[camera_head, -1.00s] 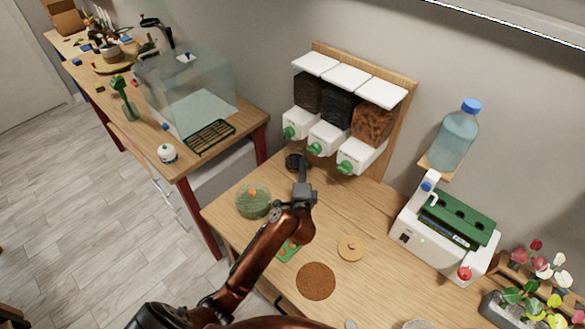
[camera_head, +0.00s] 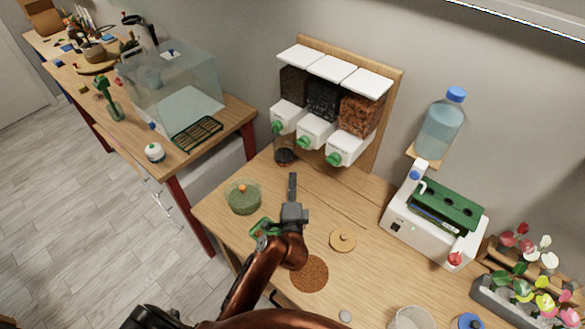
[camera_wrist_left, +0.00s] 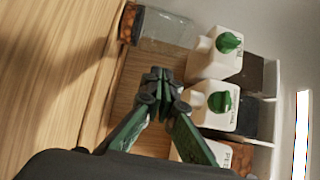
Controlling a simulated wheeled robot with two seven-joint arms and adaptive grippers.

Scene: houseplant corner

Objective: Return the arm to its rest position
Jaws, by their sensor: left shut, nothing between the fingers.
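My left gripper (camera_head: 293,178) is above the wooden table, in front of the dispensers in the head view. Its fingers are together and empty, and they also show shut in the left wrist view (camera_wrist_left: 160,76). A clear jar (camera_head: 284,152) with a dark layer at its bottom stands under the left dispenser, apart from the gripper. In the left wrist view the jar (camera_wrist_left: 165,30) lies just beyond the fingertips and its contents look orange-brown. My copper-coloured left arm reaches up from the bottom of the head view. My right gripper does not show.
Three dispensers (camera_head: 324,100) with green knobs hang on a wooden board. A green bowl (camera_head: 244,198), cork lid (camera_head: 342,240) and brown round mat (camera_head: 309,274) lie near the arm. A white machine (camera_head: 420,225) and potted flowers (camera_head: 525,290) stand right.

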